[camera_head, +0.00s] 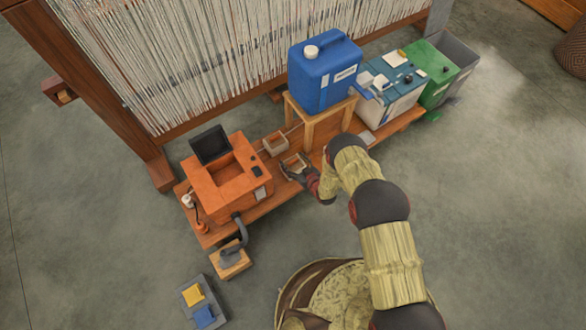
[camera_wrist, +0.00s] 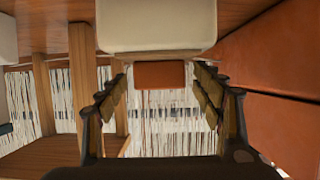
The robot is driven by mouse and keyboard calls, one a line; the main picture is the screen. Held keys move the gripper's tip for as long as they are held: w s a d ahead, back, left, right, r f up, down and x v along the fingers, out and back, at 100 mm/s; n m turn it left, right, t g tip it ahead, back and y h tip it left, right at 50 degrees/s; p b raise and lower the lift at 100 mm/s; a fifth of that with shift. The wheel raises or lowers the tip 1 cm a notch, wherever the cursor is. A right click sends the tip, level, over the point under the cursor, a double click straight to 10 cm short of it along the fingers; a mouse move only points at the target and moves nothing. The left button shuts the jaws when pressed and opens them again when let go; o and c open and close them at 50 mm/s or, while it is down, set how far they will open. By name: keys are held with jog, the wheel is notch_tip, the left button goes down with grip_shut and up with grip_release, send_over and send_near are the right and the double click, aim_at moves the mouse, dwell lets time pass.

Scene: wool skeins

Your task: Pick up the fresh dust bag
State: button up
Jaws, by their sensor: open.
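A small pale, boxy item, which looks like the fresh dust bag (camera_head: 294,162), sits on the low wooden bench to the right of the orange machine. In the wrist view a cream block with a thin brown edge (camera_wrist: 155,25) lies straight ahead, at the top middle. My gripper (camera_head: 292,174) is down at bench height beside the pale item. In the wrist view my open gripper (camera_wrist: 160,85) has a finger on each side, with the cream block just beyond or between the tips. I cannot tell whether they touch it. My arm partly hides the area in the head view.
The orange machine (camera_head: 228,180) with its dark lid up stands close on the left. A blue jug (camera_head: 324,72) stands on a wooden stool (camera_head: 328,119) to the right. The loom (camera_head: 220,50) closes off the back.

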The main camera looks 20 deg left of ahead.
jog(key=shift+c, duration=0.4)
jog(key=c, duration=1.5)
jog(key=shift+r, duration=0.1)
jog(key=shift+c, duration=0.4)
